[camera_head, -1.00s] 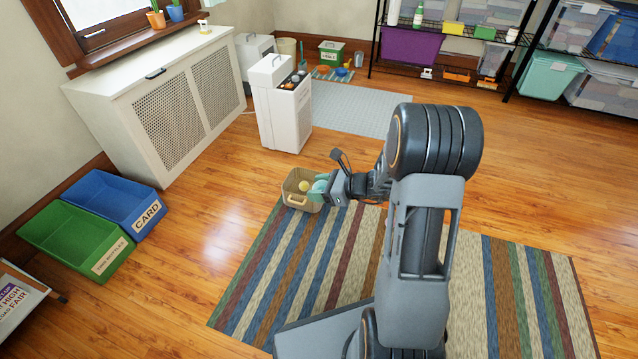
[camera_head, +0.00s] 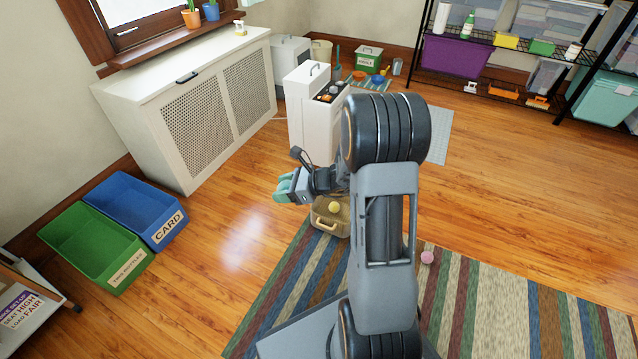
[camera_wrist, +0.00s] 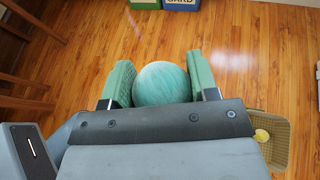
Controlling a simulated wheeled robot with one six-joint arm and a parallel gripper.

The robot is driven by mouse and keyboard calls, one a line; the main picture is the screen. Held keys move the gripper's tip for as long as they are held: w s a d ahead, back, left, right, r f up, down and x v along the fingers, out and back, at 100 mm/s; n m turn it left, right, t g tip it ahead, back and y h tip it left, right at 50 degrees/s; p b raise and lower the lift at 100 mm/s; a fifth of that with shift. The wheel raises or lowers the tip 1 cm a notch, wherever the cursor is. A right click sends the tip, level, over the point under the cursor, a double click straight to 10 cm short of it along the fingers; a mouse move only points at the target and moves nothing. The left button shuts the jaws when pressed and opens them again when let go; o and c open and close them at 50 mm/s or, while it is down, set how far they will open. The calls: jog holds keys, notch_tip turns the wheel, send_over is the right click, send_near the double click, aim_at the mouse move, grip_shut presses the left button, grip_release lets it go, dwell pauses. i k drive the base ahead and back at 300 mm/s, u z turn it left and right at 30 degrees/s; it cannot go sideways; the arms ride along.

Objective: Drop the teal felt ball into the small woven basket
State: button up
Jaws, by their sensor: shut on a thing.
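My gripper (camera_head: 284,188) is shut on the teal felt ball (camera_wrist: 162,84), which sits between its two green pads in the wrist view. The small woven basket (camera_head: 325,225) is tan and stands upright at the edge of the striped rug. A yellow ball (camera_head: 334,207) is inside it. In the head view my gripper is left of and higher in the picture than the basket. In the wrist view the basket (camera_wrist: 281,152) is at the lower right, beside my gripper and partly hidden by it. The ball is not over the basket.
A pink ball (camera_head: 427,257) lies on the striped rug (camera_head: 490,300). A white appliance (camera_head: 310,115) stands behind the basket. Green (camera_head: 95,245) and blue (camera_head: 135,205) bins stand at the left. The wooden floor between the bins and the basket is clear.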

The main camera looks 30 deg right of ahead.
aim_at(342, 218)
jog(key=z, duration=0.3)
jog(key=i, duration=0.9)
jog(key=z, duration=0.5)
